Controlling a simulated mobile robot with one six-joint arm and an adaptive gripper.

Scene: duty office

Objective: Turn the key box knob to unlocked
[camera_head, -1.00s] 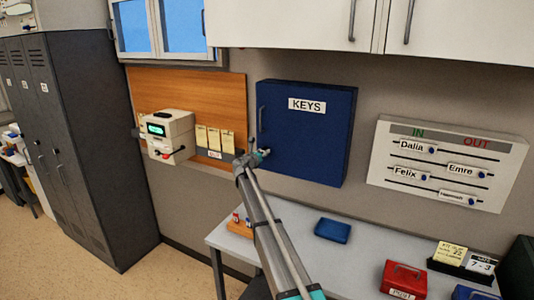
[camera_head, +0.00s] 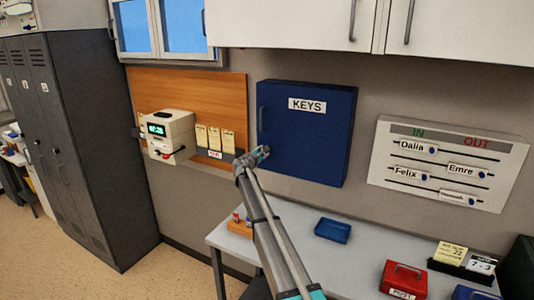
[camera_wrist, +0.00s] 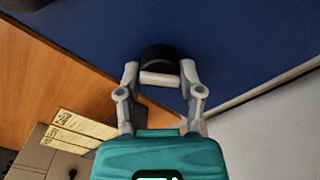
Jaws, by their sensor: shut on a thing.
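The blue key box (camera_head: 308,140) labelled KEYS hangs on the wall in the head view, with a vertical handle (camera_head: 262,119) at its left side. My gripper (camera_head: 262,152) is at the lower left of its door, just below that handle. In the wrist view, my gripper (camera_wrist: 160,80) is shut on the dark round knob (camera_wrist: 159,56), with a finger on each side of it. The knob's marking cannot be read, and in the head view my gripper hides the knob.
A time clock (camera_head: 168,135) and several cards (camera_head: 215,140) are on the wooden board at left. An IN/OUT board (camera_head: 446,163) hangs at right. White cupboards (camera_head: 290,22) are above.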

